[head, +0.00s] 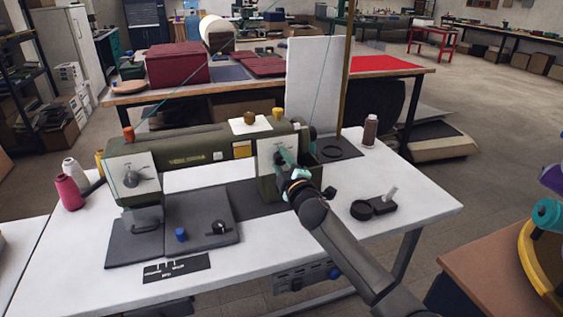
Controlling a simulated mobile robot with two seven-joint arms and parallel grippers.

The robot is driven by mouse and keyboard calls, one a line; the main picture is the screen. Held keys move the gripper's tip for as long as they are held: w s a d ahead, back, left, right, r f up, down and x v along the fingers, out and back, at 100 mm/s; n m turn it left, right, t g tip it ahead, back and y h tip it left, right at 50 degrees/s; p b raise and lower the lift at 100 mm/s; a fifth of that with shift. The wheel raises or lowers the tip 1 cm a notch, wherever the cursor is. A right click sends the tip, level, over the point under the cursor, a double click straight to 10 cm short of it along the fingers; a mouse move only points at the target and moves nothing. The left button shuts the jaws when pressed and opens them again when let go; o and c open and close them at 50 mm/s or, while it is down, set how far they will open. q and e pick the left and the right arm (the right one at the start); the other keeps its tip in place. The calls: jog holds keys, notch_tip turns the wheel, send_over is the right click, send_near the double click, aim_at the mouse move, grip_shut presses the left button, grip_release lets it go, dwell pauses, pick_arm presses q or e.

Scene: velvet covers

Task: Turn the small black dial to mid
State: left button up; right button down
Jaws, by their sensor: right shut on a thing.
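An olive-green sewing machine (195,147) stands on a white table. A white plate (265,152) is on the right part of its front. My right gripper (284,160) reaches this plate from the lower right and is shut at it. The small black dial there is hidden behind the fingers, so its setting cannot be read. Another white plate (145,164) at the machine's left end carries a dark round knob (131,179). My left gripper is not in view.
A black label (177,268) lies at the front. A tall white board (312,80) stands behind the machine.

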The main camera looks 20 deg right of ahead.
jog(key=shift+c, duration=2.1)
grip_release()
jog(key=shift+s, duration=0.1)
jog(key=shift+s, duration=0.3)
jog(key=s+p, duration=0.1)
jog(key=s, duration=1)
jog(key=shift+s+d, duration=0.25)
jog(key=shift+s, duration=0.1)
jog(key=s+a+f+m+g+y+p, duration=0.1)
jog(key=s+f+m+g+p, duration=0.2)
jog(key=s+f, duration=0.4)
jog(key=s+a+f+m+g+p, duration=0.2)
jog(key=s+f+m, duration=0.1)
jog(key=s+f, duration=0.4)
jog(key=s+a+f+m+g+p, duration=0.1)
jog(key=s+f+m+g+p, duration=0.2)
jog(key=s, duration=1.3)
notch_tip(320, 180, down, 5)
jog(key=m, duration=0.3)
jog(key=shift+s+f+g+y+p, duration=0.2)
jog(key=shift+g+y+p, duration=0.15)
jog(key=shift+g+y, duration=0.05)
